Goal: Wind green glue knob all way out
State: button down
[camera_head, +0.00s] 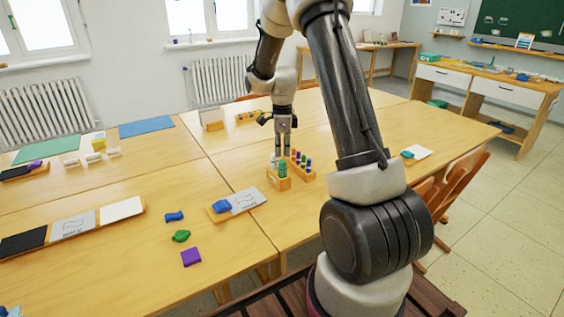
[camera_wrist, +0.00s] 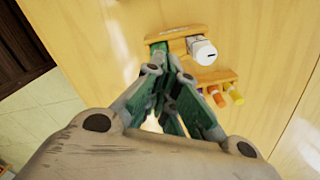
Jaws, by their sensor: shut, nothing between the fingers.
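The green glue stick (camera_head: 283,169) stands in a small wooden holder (camera_head: 279,184) on the table. In the wrist view, part of a green thing that looks like this glue (camera_wrist: 159,48) shows just past my fingers, at the left of the holder (camera_wrist: 180,35). A white stick (camera_wrist: 203,50) stands beside it in the same holder. My gripper (camera_head: 283,152) points down just above the green glue; in the wrist view its fingers (camera_wrist: 164,80) are together and empty. They hide most of the green glue, and I cannot tell whether they touch it. How far out the knob stands is not visible.
A second wooden rack (camera_head: 303,172) with several coloured sticks stands close on the right. A grey-white card with a blue piece (camera_head: 221,206) lies nearer me. Blue, green and purple pieces (camera_head: 190,257) lie at the front left. The table right of the rack is mostly clear.

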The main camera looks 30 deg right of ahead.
jog(key=shift+f, duration=1.15)
dwell(0.7)
jog(key=shift+r, duration=0.2)
jog(key=shift+r, duration=0.35)
jog(key=shift+c, duration=2.2)
grip_release()
